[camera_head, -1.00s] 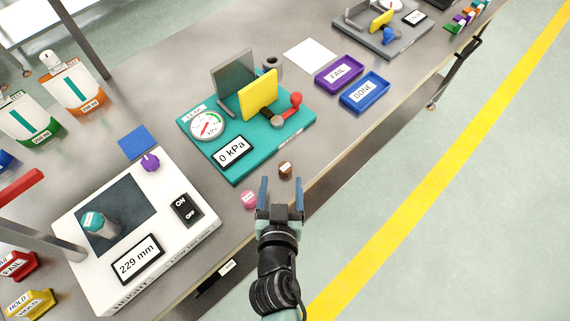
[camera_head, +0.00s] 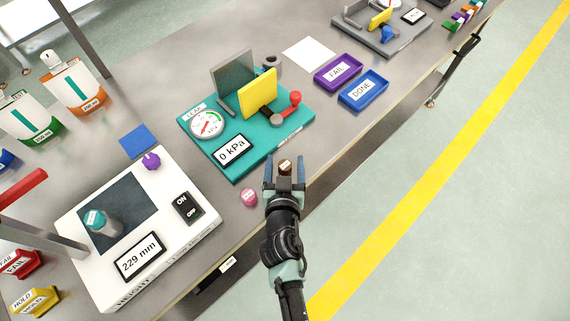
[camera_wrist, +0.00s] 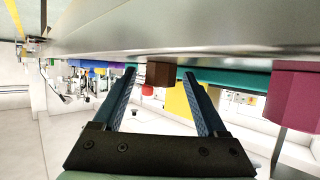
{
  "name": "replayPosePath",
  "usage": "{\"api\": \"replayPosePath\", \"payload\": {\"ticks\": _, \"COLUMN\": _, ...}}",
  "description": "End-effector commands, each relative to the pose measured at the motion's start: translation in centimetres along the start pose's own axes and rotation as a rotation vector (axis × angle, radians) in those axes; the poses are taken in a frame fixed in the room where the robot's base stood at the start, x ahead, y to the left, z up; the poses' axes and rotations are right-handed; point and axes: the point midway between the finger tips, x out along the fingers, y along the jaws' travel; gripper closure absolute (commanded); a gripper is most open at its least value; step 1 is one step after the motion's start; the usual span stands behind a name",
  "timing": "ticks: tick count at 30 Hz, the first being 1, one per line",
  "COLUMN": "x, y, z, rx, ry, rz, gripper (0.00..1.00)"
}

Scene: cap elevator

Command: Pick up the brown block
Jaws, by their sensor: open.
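The brown block (camera_head: 285,166) is small and stands on the grey bench near its front edge, just in front of the teal leak tester. My gripper (camera_head: 285,170) is open, with one blue finger on each side of the block in the head view. In the wrist view the brown block (camera_wrist: 160,74) shows between the two fingers (camera_wrist: 160,88), nearer the left one and towards their tips. I cannot tell whether a finger touches it.
A pink block (camera_head: 249,197) stands left of my gripper. The teal leak tester (camera_head: 292,135) lies just behind, and the white height gauge (camera_head: 185,240) is at left. Purple FAIL (camera_head: 338,72) and blue DONE (camera_head: 363,91) trays are at upper right. The bench's front edge is close.

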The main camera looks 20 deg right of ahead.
Motion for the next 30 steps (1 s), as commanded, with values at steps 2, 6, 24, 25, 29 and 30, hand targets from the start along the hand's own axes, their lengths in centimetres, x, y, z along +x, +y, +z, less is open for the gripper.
{"api": "replayPosePath", "payload": {"ticks": 2, "x": 0.0, "y": 0.0, "z": 0.0, "rx": 0.000, "ry": 0.000, "rz": 0.000, "gripper": 0.30}}
{"api": "replayPosePath", "payload": {"ticks": 6, "x": 0.0, "y": 0.0, "z": 0.0, "rx": 0.000, "ry": 0.000, "rz": 0.000, "gripper": 0.56}}
{"api": "replayPosePath", "payload": {"ticks": 24, "x": -0.1, "y": 0.0, "z": -0.2, "rx": 0.000, "ry": 0.002, "rz": 0.000, "gripper": 1.00}}
{"api": "replayPosePath", "payload": {"ticks": 25, "x": -0.2, "y": 0.0, "z": -0.4, "rx": 0.000, "ry": 0.002, "rz": 0.000, "gripper": 1.00}}
{"api": "replayPosePath", "payload": {"ticks": 29, "x": -0.9, "y": 0.0, "z": -2.2, "rx": 0.001, "ry": 0.004, "rz": 0.000, "gripper": 1.00}}
{"api": "replayPosePath", "payload": {"ticks": 30, "x": -1.2, "y": -0.1, "z": -3.0, "rx": 0.001, "ry": 0.005, "rz": -0.002, "gripper": 1.00}}
